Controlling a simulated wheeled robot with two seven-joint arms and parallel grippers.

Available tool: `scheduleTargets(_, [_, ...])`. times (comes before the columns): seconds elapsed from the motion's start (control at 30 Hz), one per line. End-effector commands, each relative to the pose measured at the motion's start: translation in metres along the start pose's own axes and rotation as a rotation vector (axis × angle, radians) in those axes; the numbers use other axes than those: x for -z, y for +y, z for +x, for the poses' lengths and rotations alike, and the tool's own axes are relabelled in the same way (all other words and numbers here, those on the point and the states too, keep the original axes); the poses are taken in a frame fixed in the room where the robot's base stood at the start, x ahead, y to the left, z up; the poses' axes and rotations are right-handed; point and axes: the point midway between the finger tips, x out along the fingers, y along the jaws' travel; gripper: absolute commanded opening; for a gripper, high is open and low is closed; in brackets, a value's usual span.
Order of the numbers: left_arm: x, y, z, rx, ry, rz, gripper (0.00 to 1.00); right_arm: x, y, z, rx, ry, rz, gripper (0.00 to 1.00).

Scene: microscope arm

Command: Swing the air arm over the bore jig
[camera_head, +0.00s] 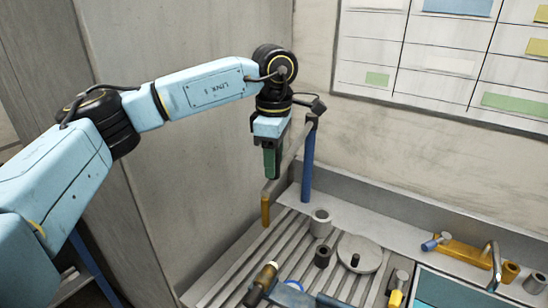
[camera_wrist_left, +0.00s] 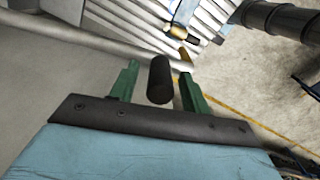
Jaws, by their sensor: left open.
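The air arm is a grey bar (camera_head: 291,158) on a blue post (camera_head: 307,166), with a brass-coloured nozzle (camera_head: 265,210) hanging from its near end. My left gripper (camera_head: 270,162) points down beside the bar. In the left wrist view its green fingers stand apart, with a dark cylindrical grip (camera_wrist_left: 160,82) between them; a gap shows on both sides. The nozzle (camera_wrist_left: 184,56) shows beyond the fingers. The bore jig is not certain: a round grey disc with a dark pin (camera_head: 357,255) and a hollow grey cylinder (camera_head: 320,222) stand right of the nozzle. My right gripper is out of view.
A ribbed bench top (camera_head: 235,275) lies under the nozzle. A dark hollow cylinder (camera_head: 322,256) and a brass-and-dark tool (camera_head: 262,278) are on it. A brass block (camera_head: 458,252) and a curved metal spout (camera_head: 494,265) are at the right. Walls stand left and behind.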

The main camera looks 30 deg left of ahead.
Motion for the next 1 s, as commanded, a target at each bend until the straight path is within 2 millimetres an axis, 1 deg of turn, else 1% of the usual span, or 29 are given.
scheduleTargets(0.07, [0.000,0.001,-0.004,-0.002,-0.001,0.000,0.47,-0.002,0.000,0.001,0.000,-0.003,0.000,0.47])
scheduleTargets(0.17, [0.000,0.001,-0.015,-0.003,-0.002,-0.001,0.47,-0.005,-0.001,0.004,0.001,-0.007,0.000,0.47])
scheduleTargets(0.27, [-0.001,0.001,-0.034,-0.005,-0.003,0.000,0.47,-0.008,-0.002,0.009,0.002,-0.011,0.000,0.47])
scheduleTargets(0.47, [-0.001,0.001,-0.081,-0.004,-0.003,-0.001,0.47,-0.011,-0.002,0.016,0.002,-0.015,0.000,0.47])
scheduleTargets(0.5, [-0.001,0.001,-0.091,-0.005,-0.003,-0.001,0.47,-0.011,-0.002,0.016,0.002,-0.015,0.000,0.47])
scheduleTargets(0.63, [0.000,0.001,-0.115,-0.002,-0.001,0.000,0.47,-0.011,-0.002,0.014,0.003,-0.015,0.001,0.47])
scheduleTargets(0.7, [0.000,0.001,-0.123,-0.002,0.000,0.000,0.47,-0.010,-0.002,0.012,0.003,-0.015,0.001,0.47])
scheduleTargets(0.8, [0.000,0.001,-0.131,-0.001,-0.001,-0.001,0.47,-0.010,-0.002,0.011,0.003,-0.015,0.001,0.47])
scheduleTargets(1.0, [0.000,0.000,-0.134,0.000,0.000,0.000,0.47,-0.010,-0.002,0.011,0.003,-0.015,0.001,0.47])
